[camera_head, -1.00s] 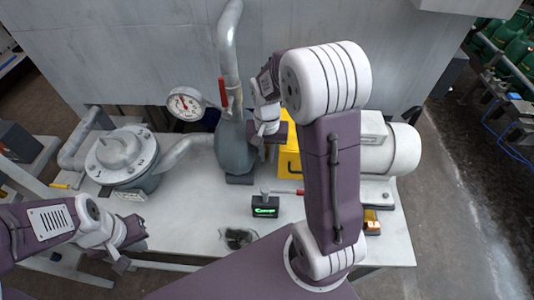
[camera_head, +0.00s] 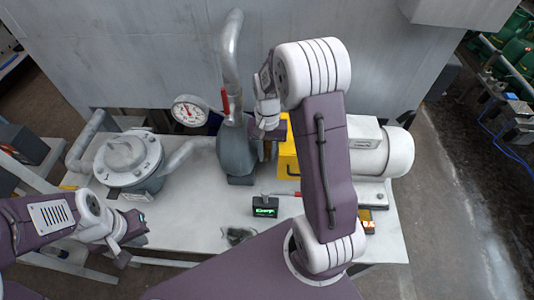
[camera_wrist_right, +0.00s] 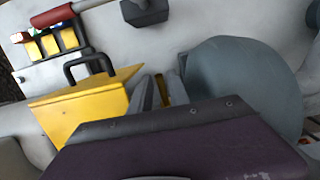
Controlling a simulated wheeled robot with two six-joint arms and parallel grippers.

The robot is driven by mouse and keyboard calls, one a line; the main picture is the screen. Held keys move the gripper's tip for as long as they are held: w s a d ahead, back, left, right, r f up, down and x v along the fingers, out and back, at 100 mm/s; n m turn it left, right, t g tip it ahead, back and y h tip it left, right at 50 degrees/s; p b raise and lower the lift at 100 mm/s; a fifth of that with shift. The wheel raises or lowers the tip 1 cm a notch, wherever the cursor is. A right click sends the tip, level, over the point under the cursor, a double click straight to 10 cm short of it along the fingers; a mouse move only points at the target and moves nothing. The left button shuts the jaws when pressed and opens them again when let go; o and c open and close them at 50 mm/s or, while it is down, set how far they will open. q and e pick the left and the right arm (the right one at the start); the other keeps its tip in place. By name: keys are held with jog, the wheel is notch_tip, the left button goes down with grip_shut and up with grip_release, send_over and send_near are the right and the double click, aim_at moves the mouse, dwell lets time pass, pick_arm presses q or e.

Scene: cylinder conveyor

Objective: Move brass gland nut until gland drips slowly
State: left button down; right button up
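My right gripper (camera_wrist_right: 160,92) reaches down beside the grey pump body, which shows in the head view (camera_head: 236,158) and in the right wrist view (camera_wrist_right: 245,85). Its two grey fingers are close together, with a small brass-coloured piece (camera_wrist_right: 161,88) in the narrow gap. This may be the brass gland nut; it is mostly hidden, and I cannot tell whether the fingers touch it. My left gripper (camera_head: 131,243) is open and empty at the bench's left front. I cannot make out any drip.
A yellow box with a dark handle (camera_wrist_right: 85,110) stands close to the right gripper. The white motor (camera_head: 370,150) is to its right. A pressure gauge (camera_head: 190,112) and red-handled valve (camera_head: 225,100) stand behind. A small green-lit display (camera_head: 265,207) sits on the bench (camera_head: 190,225).

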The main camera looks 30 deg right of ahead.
pick_arm(q)
jog(key=shift+r, duration=0.2)
pick_arm(e)
notch_tip(320, 180, up, 9)
jog(key=w, duration=0.1)
jog(key=shift+d, duration=0.3)
jog(key=shift+f, duration=0.15)
